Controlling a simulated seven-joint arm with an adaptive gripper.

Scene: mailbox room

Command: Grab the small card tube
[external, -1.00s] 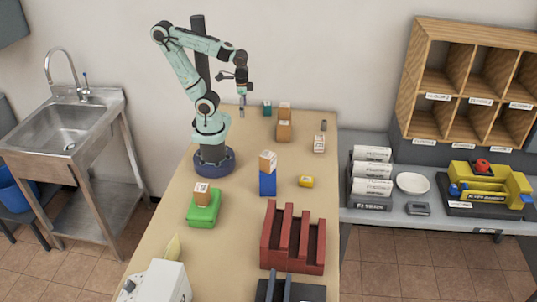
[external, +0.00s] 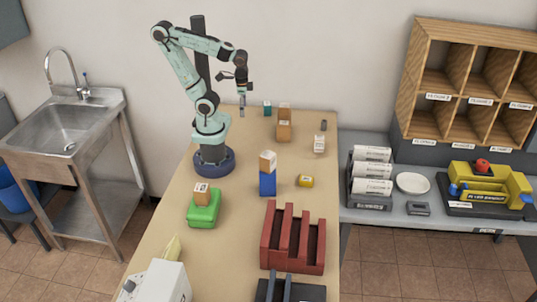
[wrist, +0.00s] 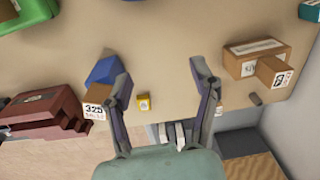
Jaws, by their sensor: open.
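A small grey-brown cylinder, which looks like the card tube, stands or lies near the back right edge of the table in the external view (external: 323,125); I cannot tell which. It also shows in the wrist view (wrist: 255,99), to the right of my right finger and below the brown boxes. My gripper (external: 242,108) hangs over the back left part of the table, well to the left of the tube. In the wrist view my gripper (wrist: 163,88) has its fingers wide apart with nothing between them held. It is apart from the tube.
Stacked brown boxes (external: 284,131) stand between my gripper and the tube. A small white box (external: 319,144) is just in front of the tube. A blue block with a box on top (external: 268,185), a yellow block (external: 306,181) and a red rack (external: 270,247) stand nearer.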

